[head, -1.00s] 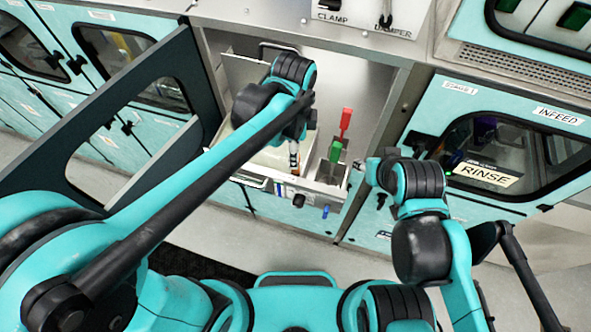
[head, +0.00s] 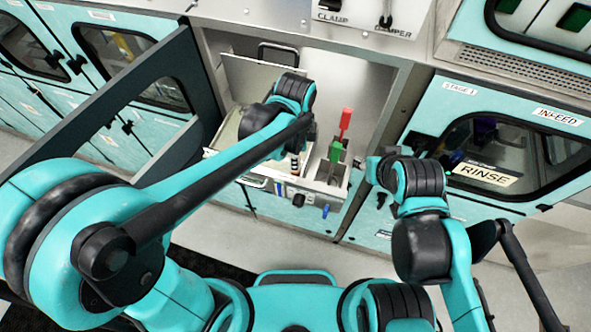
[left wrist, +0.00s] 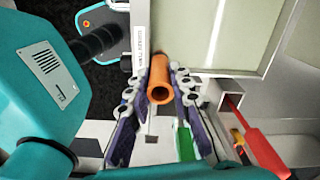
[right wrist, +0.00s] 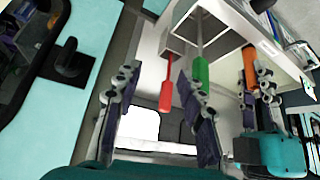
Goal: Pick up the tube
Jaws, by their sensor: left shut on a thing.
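An orange tube (left wrist: 160,88) with an open round end sits between the two fingers of my left gripper (left wrist: 164,76), which is shut on it. The tube also shows at the right of the right wrist view (right wrist: 250,68), gripped by my left fingers. In the head view my left arm hides most of the left gripper and the tube. My right gripper (right wrist: 158,74) is open and empty, to the right of the drawer area in the head view (head: 376,170).
A red-handled tool (head: 345,118) and a green-handled tool (head: 335,152) stand in a metal holder just right of my left gripper. A pale tray (left wrist: 215,30) lies beside the tube. A cabinet marked RINSE (head: 484,173) is at the right.

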